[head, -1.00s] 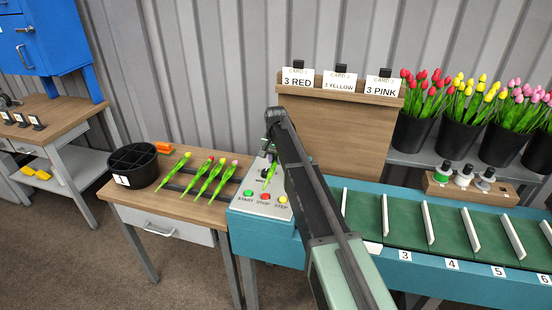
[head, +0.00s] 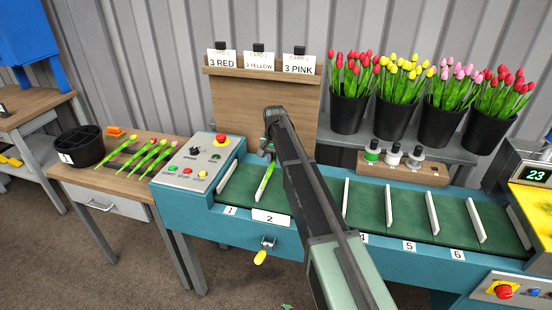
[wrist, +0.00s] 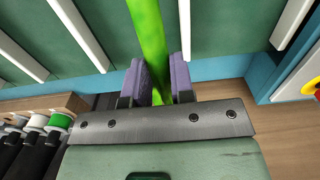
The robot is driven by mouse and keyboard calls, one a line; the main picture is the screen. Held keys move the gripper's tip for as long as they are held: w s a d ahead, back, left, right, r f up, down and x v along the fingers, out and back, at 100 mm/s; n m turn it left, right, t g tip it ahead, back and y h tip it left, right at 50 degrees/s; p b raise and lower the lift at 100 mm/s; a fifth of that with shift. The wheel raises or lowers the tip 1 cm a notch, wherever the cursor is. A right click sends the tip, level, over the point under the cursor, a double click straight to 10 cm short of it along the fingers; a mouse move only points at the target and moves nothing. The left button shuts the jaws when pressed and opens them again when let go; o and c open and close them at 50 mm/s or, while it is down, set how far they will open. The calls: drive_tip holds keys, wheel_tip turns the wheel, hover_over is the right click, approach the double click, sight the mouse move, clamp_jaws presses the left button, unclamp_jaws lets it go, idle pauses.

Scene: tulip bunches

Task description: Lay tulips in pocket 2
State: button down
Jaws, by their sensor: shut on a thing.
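My gripper (head: 269,150) is shut on a tulip (head: 264,183) and holds it over the left part of the green conveyor belt (head: 238,188). The green stem points toward the front edge in the head view, above or close to the belt by pocket 2; whether it touches cannot be told. The flower head is hidden. The pocket 2 label (head: 270,218) is on the front edge just below. In the wrist view the purple finger pads (wrist: 158,82) clasp the bright green stem (wrist: 147,30). My arm hides part of pocket 2 and pocket 3.
White dividers (head: 389,206) stand up from the belt. The control box (head: 196,165) is left of it. Several tulips (head: 140,157) lie on the wooden table (head: 130,188) beside a black container (head: 80,147). Black flower buckets (head: 397,117) and a bottle rack (head: 404,172) stand behind.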

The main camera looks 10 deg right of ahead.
sight(275, 183)
drive_tip(key=shift+d+f+b, duration=0.1)
drive_tip(key=shift+f+b, duration=4.15)
drive_tip(key=shift+f, duration=0.05)
drive_tip(key=shift+r, duration=0.1)
drive_tip(key=c, duration=0.9)
unclamp_jaws()
drive_tip(key=shift+r, duration=0.1)
wheel_tip(275, 183, up, 8)
drive_tip(key=p, duration=0.8)
